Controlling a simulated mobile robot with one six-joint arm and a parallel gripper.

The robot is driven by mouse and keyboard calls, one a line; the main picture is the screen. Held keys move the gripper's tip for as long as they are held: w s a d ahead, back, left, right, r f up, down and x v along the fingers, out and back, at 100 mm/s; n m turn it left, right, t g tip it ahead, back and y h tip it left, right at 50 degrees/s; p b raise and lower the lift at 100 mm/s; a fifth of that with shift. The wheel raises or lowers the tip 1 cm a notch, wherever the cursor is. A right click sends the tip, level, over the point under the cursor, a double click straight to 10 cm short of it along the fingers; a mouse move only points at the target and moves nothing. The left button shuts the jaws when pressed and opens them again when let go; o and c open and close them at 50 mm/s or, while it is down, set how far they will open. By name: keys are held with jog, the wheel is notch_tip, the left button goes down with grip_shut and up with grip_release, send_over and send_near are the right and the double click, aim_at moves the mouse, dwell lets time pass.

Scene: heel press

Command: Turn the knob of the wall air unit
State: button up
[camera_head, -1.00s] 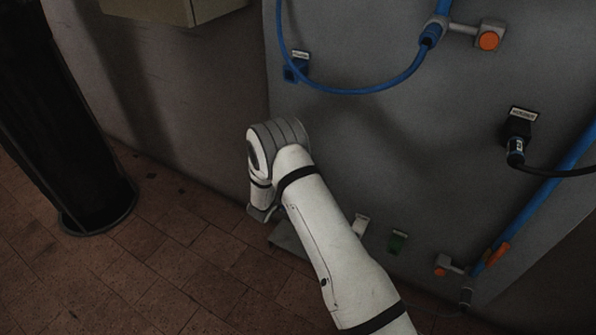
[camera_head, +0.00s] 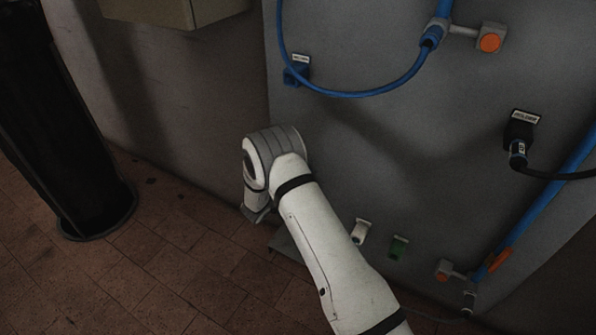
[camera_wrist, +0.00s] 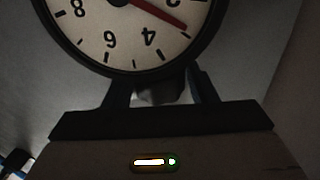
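In the wrist view, a round white gauge (camera_wrist: 128,38) with a black rim and red needle fills the top, its numerals upside down. In the head view, my gripper (camera_head: 258,214) is a small grey shape under my wrist, by the wall's foot. The air unit cannot be made out there.
A grey wall panel (camera_head: 400,150) carries a blue hose (camera_head: 362,93), a black plug and cable (camera_head: 518,145), orange-handled valves (camera_head: 490,43) and white and green fittings (camera_head: 398,247) low down. A tall black cylinder (camera_head: 70,140) stands at left.

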jog(key=p+v, duration=0.1)
jog(key=v, duration=0.6)
jog(key=shift+s+a+p, duration=0.25)
jog(key=shift+s+p, duration=0.05)
jog(key=shift+p, duration=0.05)
jog(key=w+r+n+g+y+p, duration=0.15)
jog(key=r+y+p, duration=0.35)
jog(key=r, duration=0.8)
jog(key=w+r+n+y+p, duration=0.2)
jog(key=r+y+p, duration=0.3)
jog(key=r, duration=0.9)
jog(key=s+d+r+n+g+y+p, duration=0.35)
jog(key=s+r+p, duration=0.25)
jog(key=s+r, duration=0.55)
jog(key=s+d+r+g+h+p, duration=0.1)
jog(key=s+d+r+g+p, duration=0.2)
jog(key=s, duration=1)
jog(key=s+d+r+n+g+p, duration=0.1)
jog(key=s+d+r+g+p, duration=0.2)
jog(key=s, duration=1.1)
jog(key=d+r+p, duration=0.2)
jog(key=d+r, duration=0.3)
jog(key=r, duration=0.1)
jog(key=shift+d+h+p, duration=0.35)
jog(key=shift+d+p, duration=0.05)
